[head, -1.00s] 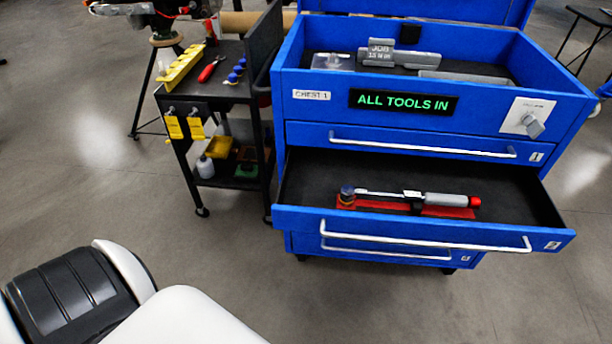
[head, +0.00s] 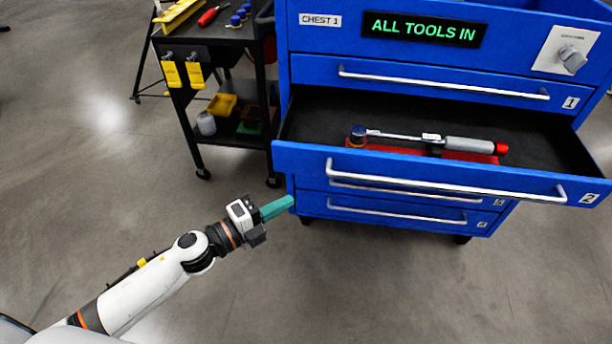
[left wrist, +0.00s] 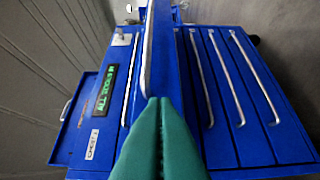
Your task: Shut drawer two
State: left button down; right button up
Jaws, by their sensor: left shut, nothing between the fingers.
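Drawer two (head: 300,160) of the blue tool chest stands pulled out, its front carrying a long silver handle (head: 440,187) and a "2" label at the right. A torque wrench (head: 430,140) with a grey grip and red end lies inside on a red holder (head: 470,156). My left gripper (head: 276,208), with teal fingers, is shut and empty, just left of and below the drawer front's left end. In the left wrist view the shut fingertips (left wrist: 160,102) point at the chest, with the drawer front (left wrist: 148,60) edge-on ahead. Contact cannot be told. My right gripper is not in view.
Drawer one (head: 440,85) above is shut, as are the lower drawers (head: 400,212). A sign on the chest reads "ALL TOOLS IN" (head: 422,29). A black cart (head: 225,95) stands left of the chest. The floor (head: 350,290) in front is clear.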

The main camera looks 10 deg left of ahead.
aim_at(327, 167)
pick_arm(q)
jog(key=shift+w+d, duration=0.75)
jog(key=shift+w, duration=0.9)
jog(key=shift+w+d, duration=0.8)
jog(key=shift+w, duration=0.85)
jog(key=shift+w+d, duration=0.75)
jog(key=shift+w, duration=0.9)
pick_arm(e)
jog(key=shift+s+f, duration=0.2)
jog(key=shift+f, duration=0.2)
pick_arm(q)
jog(key=shift+w, duration=0.1)
